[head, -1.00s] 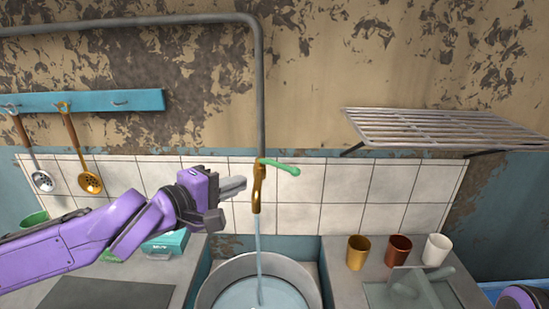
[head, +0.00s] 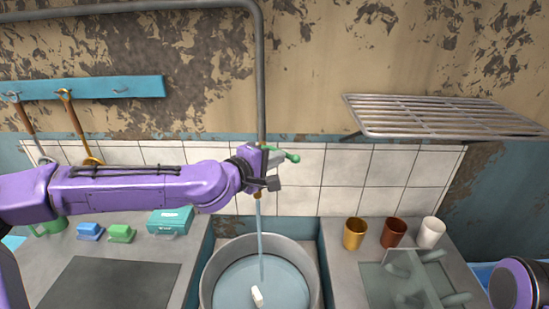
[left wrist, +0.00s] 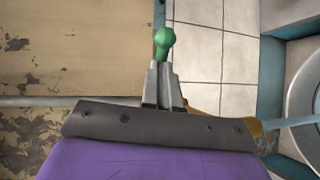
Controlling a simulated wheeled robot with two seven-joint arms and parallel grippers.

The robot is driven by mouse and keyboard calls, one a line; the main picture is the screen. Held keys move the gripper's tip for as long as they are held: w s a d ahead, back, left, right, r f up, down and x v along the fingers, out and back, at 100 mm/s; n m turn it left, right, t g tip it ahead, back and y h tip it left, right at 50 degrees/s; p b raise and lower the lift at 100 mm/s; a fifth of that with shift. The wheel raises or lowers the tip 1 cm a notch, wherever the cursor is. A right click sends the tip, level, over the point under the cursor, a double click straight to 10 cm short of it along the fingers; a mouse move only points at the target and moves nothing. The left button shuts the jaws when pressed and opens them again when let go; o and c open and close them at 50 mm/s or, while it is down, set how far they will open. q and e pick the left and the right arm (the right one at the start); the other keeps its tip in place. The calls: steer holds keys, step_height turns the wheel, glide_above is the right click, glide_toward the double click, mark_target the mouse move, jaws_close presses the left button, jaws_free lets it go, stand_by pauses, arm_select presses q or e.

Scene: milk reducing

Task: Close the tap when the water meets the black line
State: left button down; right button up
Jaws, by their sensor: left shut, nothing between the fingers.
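The tap (head: 258,194) is mostly hidden behind my left gripper (head: 278,160). A stream of water (head: 261,240) runs from the tap into a large metal pot (head: 212,270) in the sink. The water (head: 275,280) in the pot has a small white block (head: 257,296) at its surface. I cannot make out a black line. In the left wrist view my left gripper (left wrist: 162,70) is shut and empty, with the green handle's end (left wrist: 164,40) right at its fingertips. Contact is unclear. My right gripper is out of view.
A gold cup (head: 355,233), a brown cup (head: 393,233) and a white cup (head: 431,232) stand on the right counter. A wire rack (head: 440,115) juts from the wall above. A teal box (head: 170,221) and small blocks are on the left counter. A pipe (head: 261,80) rises above the tap.

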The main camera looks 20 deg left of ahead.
arm_select(q)
steer(key=w+d+n+y+b, duration=0.1)
steer(key=w+n+y+b, duration=0.1)
steer(key=y, duration=0.1)
steer(key=shift+w+d+n+t, duration=0.2)
steer(key=shift+d+n+t, duration=0.1)
steer(key=shift+d+t, duration=0.1)
